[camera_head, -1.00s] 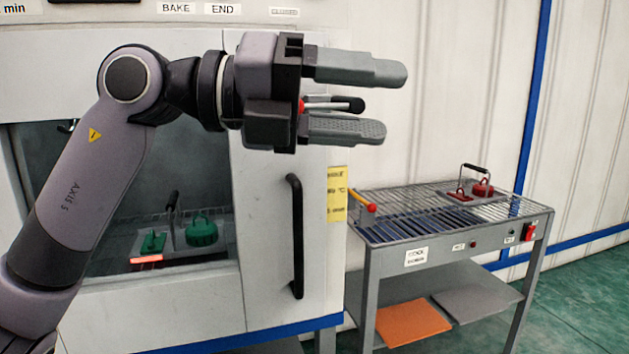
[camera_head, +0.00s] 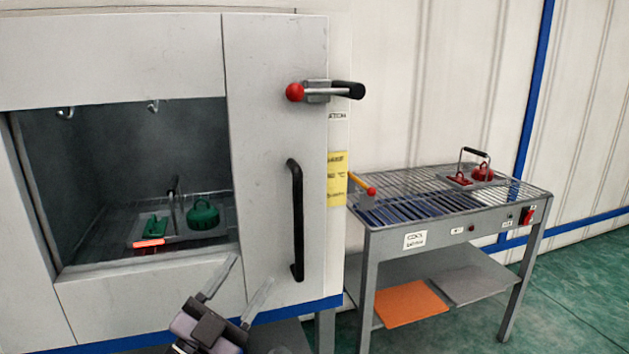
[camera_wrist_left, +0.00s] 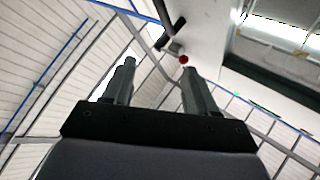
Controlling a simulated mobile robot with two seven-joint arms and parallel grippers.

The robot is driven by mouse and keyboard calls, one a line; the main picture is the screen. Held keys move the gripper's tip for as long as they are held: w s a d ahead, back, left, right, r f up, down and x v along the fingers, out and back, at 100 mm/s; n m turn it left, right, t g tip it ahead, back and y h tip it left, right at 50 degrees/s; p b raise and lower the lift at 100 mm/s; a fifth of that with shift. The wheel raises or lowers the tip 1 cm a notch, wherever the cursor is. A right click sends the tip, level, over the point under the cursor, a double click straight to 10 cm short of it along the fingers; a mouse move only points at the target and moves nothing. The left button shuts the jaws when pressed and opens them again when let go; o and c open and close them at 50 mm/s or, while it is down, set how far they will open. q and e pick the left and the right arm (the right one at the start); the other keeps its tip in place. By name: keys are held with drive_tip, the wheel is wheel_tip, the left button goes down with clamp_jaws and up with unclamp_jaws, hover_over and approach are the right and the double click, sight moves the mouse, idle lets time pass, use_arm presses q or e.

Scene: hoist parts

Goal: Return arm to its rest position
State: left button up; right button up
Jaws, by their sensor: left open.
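My left gripper (camera_head: 229,287) is low in the head view, in front of the lower part of the white oven cabinet (camera_head: 130,60). Its two grey fingers are spread apart with nothing between them. In the left wrist view its fingers (camera_wrist_left: 157,85) are also apart and empty. The latch lever (camera_head: 338,90), with a red ball and a black grip, lies level across the upper door edge, clear of the gripper. In the left wrist view the red ball (camera_wrist_left: 184,60) shows beyond the right fingertip. My right gripper is in neither view.
The door has a black vertical handle (camera_head: 296,220). Green parts (camera_head: 203,215) sit on a plate behind the window. To the right a grated table (camera_head: 400,222) carries red parts (camera_head: 481,172) and a yellow lever (camera_head: 361,185). Green floor is free at the lower right.

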use_arm(q)
drive_tip(key=s+a+f+n+g+y, duration=0.1)
drive_tip(key=s+a+f+n+y, duration=0.15)
drive_tip(key=f, duration=0.35)
drive_tip(key=s+a+f+n+g+y, duration=0.1)
drive_tip(key=s+a+f+n+y, duration=0.15)
drive_tip(key=f, duration=0.45)
drive_tip(key=s+a+f+n+g+y, duration=0.1)
drive_tip(key=f+n+y, duration=0.2)
drive_tip(key=f, duration=0.3)
drive_tip(key=s+a+f+n+g+y, duration=0.2)
drive_tip(key=s+f+g, duration=0.4)
drive_tip(key=s+f, duration=0.8)
drive_tip(key=shift+s+a+f+n+g+p, duration=0.3)
drive_tip(key=shift+s+a+f+g+p, duration=0.1)
drive_tip(key=shift+s+a, duration=0.5)
